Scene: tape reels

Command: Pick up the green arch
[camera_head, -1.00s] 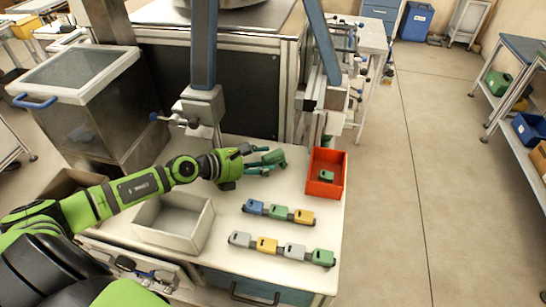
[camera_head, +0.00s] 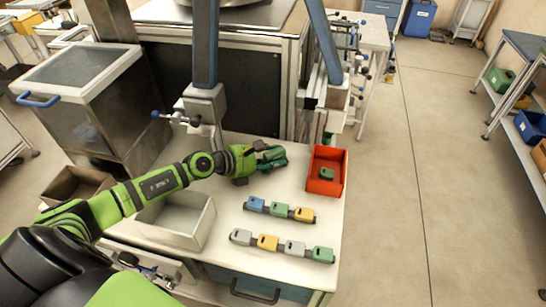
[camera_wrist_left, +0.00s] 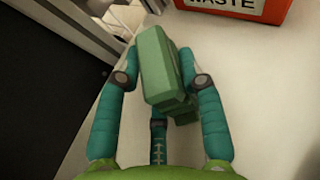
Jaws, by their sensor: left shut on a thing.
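The green arch (camera_wrist_left: 160,65) is between the fingers of my left gripper (camera_wrist_left: 158,95) in the left wrist view. The teal fingers press along both its sides, and a third finger shows below. In the head view my left gripper (camera_head: 268,156) is shut on the green arch (camera_head: 274,158) above or on the white table, behind the block rows; I cannot tell if it touches the table. The fingers hide part of it there. My right gripper is not in view.
A red bin (camera_head: 315,184), marked WASTE in the wrist view (camera_wrist_left: 225,14), stands right of the gripper with a small green piece (camera_head: 326,174) inside. Two rows of coloured blocks (camera_head: 279,210) (camera_head: 268,243) lie in front. A grey open box (camera_head: 207,222) stands left.

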